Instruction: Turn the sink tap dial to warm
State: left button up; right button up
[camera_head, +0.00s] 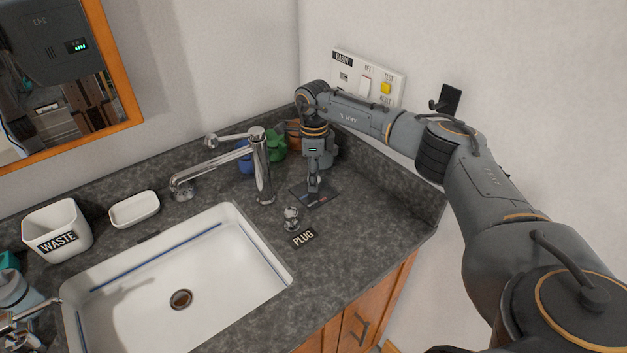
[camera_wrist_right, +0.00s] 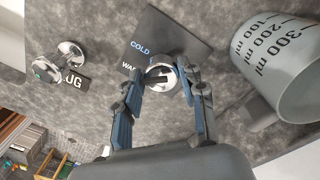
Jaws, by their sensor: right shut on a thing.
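The tap dial is a round chrome knob (camera_wrist_right: 160,71) with a dark bar across its top, on a dark plate (camera_wrist_right: 186,32). The plate's lettering reads "COLD", with "WA" below it; the rest is covered. The bar lies roughly level with the "WA" lettering; its exact setting is unclear. My right gripper (camera_head: 314,187) points down at the plate (camera_head: 327,197), its fingers shut on the knob's two sides in the right wrist view (camera_wrist_right: 162,76). The chrome sink tap (camera_head: 263,165) stands left of it, spout over the white basin (camera_head: 262,250).
A chrome plug knob (camera_head: 291,217) stands close in front of the plate. Blue (camera_head: 246,163) and green (camera_head: 276,145) items stand behind the tap. A grey measuring cup (camera_wrist_right: 282,75) is right beside the gripper. The counter's right front (camera_head: 370,235) is clear.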

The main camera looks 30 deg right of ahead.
jog(key=shift+w+d+r+n, duration=0.1)
jog(key=shift+d+n, duration=0.05)
jog(key=shift+n, duration=0.35)
jog(key=o, duration=1.1)
